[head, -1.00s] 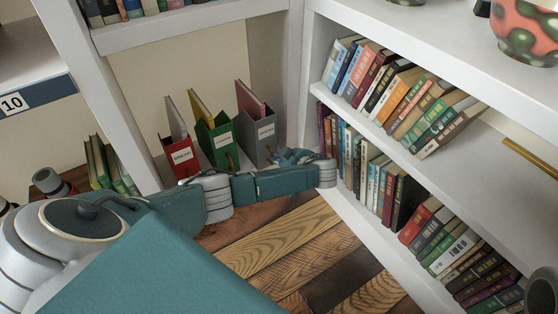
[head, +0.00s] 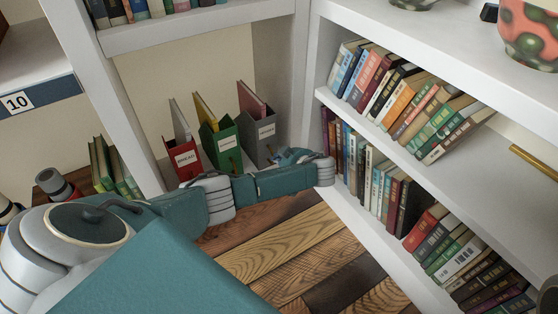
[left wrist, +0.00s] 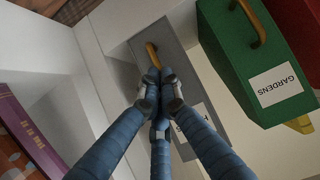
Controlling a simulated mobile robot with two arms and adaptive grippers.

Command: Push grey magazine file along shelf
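The grey magazine file (head: 257,150) stands upright on the shelf in the corner, right of the green file (head: 221,153) and the red file (head: 182,161). A pinkish folder (head: 250,101) sticks out of it. In the left wrist view the grey file (left wrist: 183,63) shows its yellow pull and part of its label. My left gripper (left wrist: 158,82) has its blue fingers drawn together, with nothing visible between them. Its tips overlap the grey file's front; I cannot tell whether they touch. In the head view the gripper (head: 291,156) is at the grey file's lower right. My right gripper is not visible.
The white upright (head: 303,75) and the side bookcase close off the corner on the right. Its shelves hold leaning books (head: 420,105). In the left wrist view, the green file (left wrist: 245,60) stands beside the grey one. Plank flooring (head: 270,245) lies below.

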